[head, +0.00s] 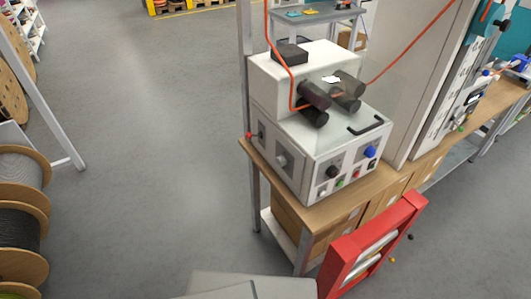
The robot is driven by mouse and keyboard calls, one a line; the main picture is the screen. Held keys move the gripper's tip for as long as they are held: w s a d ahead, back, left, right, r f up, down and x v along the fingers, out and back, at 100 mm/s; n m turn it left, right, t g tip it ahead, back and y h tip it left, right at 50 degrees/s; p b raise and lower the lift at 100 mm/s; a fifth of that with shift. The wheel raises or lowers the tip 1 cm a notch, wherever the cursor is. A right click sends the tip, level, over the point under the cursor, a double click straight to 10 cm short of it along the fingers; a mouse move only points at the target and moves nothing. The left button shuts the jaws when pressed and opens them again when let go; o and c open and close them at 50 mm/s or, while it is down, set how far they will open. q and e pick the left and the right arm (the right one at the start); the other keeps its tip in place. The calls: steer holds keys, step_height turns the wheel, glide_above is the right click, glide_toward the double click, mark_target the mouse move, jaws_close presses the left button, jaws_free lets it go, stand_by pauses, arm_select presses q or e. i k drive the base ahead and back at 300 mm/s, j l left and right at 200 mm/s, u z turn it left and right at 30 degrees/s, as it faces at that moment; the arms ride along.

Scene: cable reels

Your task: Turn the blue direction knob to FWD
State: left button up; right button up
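The machine stands on a wooden-topped workbench (310,198). Neither of my grippers is in view.
A red frame with pale rollers (372,245) stands in front of the bench. Cable reels (20,210) line the left edge beside a grey metal post (45,90). An orange cable (285,70) runs over the machine. The grey floor (150,150) at left centre is clear.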

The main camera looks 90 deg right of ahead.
mark_target(370, 152)
steer(key=z, duration=3.75)
